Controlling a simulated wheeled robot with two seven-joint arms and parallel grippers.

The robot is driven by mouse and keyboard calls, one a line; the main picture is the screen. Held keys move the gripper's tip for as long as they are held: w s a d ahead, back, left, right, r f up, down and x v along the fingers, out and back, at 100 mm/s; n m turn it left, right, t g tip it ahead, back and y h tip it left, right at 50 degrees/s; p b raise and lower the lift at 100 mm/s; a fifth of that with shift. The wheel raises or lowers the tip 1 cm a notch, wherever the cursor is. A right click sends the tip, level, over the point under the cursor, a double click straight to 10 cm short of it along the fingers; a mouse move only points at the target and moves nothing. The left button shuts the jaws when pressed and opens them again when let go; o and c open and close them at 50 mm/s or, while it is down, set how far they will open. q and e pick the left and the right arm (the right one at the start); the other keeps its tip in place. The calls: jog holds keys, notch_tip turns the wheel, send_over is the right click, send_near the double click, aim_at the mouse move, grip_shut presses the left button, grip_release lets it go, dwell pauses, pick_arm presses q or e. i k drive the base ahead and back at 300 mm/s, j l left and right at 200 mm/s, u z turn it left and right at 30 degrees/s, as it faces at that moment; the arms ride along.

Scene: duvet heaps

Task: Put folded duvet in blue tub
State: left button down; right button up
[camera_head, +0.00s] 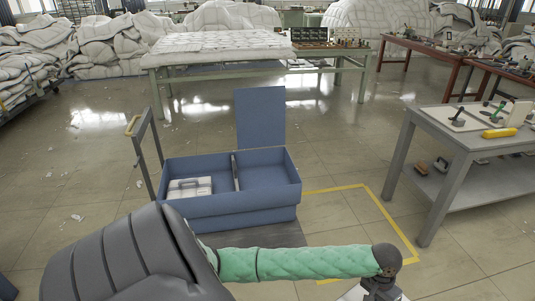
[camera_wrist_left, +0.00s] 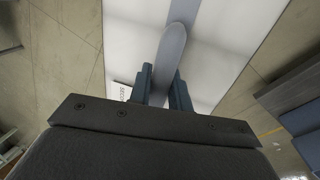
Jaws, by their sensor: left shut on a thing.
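The blue tub (camera_head: 240,212) stands on the floor in the middle of the head view, split into two compartments by a divider. Its left compartment holds a white pack with a grey handle (camera_head: 188,188); the right compartment looks empty. My left gripper (camera_head: 381,291) is at the bottom of the head view, to the right of the tub and nearer to me. In the left wrist view its fingers (camera_wrist_left: 163,88) are shut on the grey handle of a white labelled pack (camera_wrist_left: 218,45). Only a white corner of this pack shows in the head view (camera_head: 358,293). My right gripper is out of view.
A blue panel (camera_head: 260,118) stands upright behind the tub, and a cart handle (camera_head: 140,140) rises at its left. A grey workbench with tools (camera_head: 450,125) stands at right. A long table (camera_head: 220,57) and duvet heaps (camera_head: 110,45) are behind. Yellow lines (camera_head: 385,215) mark the floor.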

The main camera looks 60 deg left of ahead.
aim_at(265, 185)
jog(key=i+j+u, duration=0.1)
jog(key=j, duration=0.3)
jog(key=i+j+u, duration=0.15)
jog(key=j, duration=0.2)
jog(key=i+j+u, duration=0.1)
jog(key=j, duration=0.3)
jog(key=i+j+u, duration=0.25)
jog(key=i+j, duration=0.2)
jog(key=j, duration=0.2)
jog(key=i+j, duration=0.45)
